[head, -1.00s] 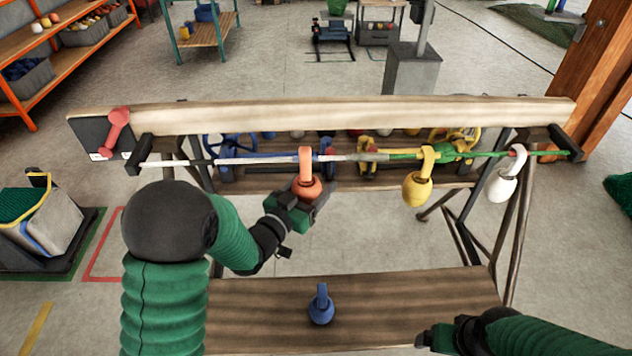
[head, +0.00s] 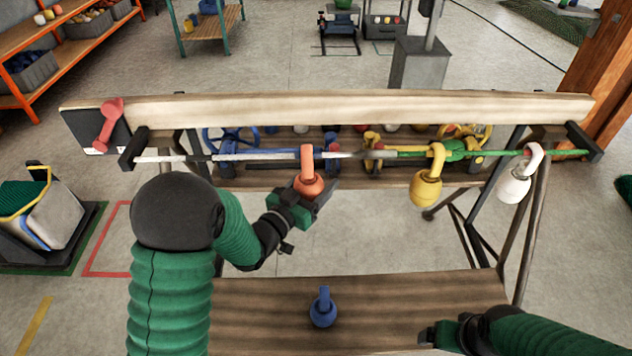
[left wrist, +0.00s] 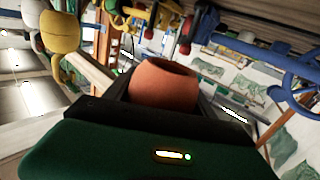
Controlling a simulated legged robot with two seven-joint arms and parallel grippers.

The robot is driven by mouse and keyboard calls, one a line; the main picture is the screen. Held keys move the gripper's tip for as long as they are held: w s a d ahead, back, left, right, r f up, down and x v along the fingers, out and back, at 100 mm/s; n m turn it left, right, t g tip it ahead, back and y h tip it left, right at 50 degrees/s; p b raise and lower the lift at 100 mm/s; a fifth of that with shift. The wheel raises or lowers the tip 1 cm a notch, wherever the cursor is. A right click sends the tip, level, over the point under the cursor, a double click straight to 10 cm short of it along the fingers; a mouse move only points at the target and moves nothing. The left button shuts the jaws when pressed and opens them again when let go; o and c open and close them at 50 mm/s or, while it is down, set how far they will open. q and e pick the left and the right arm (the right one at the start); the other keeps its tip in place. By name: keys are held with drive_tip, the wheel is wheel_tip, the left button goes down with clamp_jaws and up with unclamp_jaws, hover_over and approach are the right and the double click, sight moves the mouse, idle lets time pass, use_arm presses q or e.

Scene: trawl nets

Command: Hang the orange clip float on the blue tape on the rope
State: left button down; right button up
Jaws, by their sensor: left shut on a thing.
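The orange clip float (head: 309,186) is upright in my left gripper (head: 314,197), its hook at the height of the rope (head: 240,157). I cannot tell whether the hook sits over the rope or just in front of it.
A yellow float (head: 427,188) and a white float (head: 515,186) hang further right on the rope. A blue float (head: 323,311) stands on the wooden bench (head: 250,315). A wooden beam (head: 330,108) runs behind the rope.

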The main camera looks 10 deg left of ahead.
use_arm(q)
drive_tip(key=shift+c, duration=1.2)
unclamp_jaws()
drive_tip(key=shift+s+r, duration=0.1)
drive_tip(key=p+v, duration=0.9)
drive_tip(key=v, duration=0.8)
wheel_tip(320, 180, down, 4)
drive_tip(key=w+a+n+g+y+p, duration=0.1)
drive_tip(key=a+g+y, duration=0.1)
drive_tip(key=g+y, duration=0.5)
drive_tip(key=s+d+r+n+g, duration=0.2)
drive_tip(key=s+g, duration=0.5)
drive_tip(key=s, duration=0.4)
drive_tip(key=shift+s+d+r+h+p, duration=0.3)
drive_tip(key=shift+s+d+r+p, duration=0.1)
drive_tip(key=shift+d+r, duration=0.3)
